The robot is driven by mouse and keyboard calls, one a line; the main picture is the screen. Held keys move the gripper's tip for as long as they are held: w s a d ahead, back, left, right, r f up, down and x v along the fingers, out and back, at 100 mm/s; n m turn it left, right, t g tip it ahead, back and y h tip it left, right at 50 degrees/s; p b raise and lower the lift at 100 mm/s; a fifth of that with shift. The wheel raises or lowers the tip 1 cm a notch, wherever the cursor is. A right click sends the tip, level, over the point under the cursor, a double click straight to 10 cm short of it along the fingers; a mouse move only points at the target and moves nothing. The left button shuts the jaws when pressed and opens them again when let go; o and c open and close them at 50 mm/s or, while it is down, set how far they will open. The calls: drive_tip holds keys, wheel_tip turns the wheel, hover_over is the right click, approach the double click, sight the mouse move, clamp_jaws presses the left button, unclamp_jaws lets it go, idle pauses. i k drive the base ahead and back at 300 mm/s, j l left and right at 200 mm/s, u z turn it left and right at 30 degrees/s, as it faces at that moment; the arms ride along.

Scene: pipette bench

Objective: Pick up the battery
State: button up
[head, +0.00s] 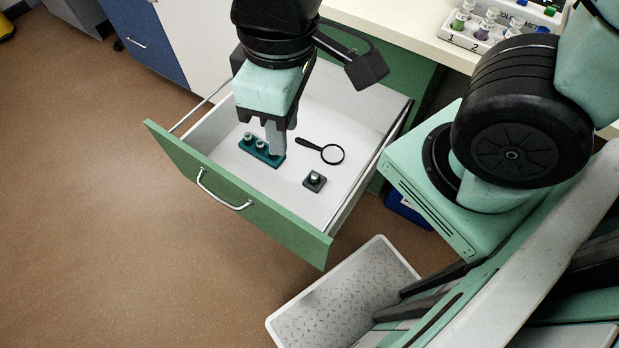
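An open drawer (345,187) with a white floor holds a teal rack (273,161) at its left. Small upright cylinders (248,138) with pale tops stand in the rack. A dark square block (308,185) at the drawer's front right holds a small round piece with a pale top (315,176). I cannot tell from this view which of these is the battery. My gripper (277,150) points down into the drawer, its fingers over the right end of the rack. The fingers overlap in this view, hiding that end and whatever is between them.
A black magnifying glass (332,154) lies in the drawer right of the rack. The drawer's walls and green front (240,200) surround the gripper. A counter (425,35) with a vial rack (461,38) is at the upper right. Brown floor (90,230) is clear at left.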

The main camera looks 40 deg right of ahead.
sight(315, 177)
drive_tip(key=z, duration=2.3)
drive_tip(key=u, duration=1.95)
drive_tip(key=z, duration=0.6)
drive_tip(key=i+j+z, duration=0.1)
drive_tip(key=j+z, duration=0.65)
drive_tip(key=j, duration=0.15)
drive_tip(key=j+z, duration=0.4)
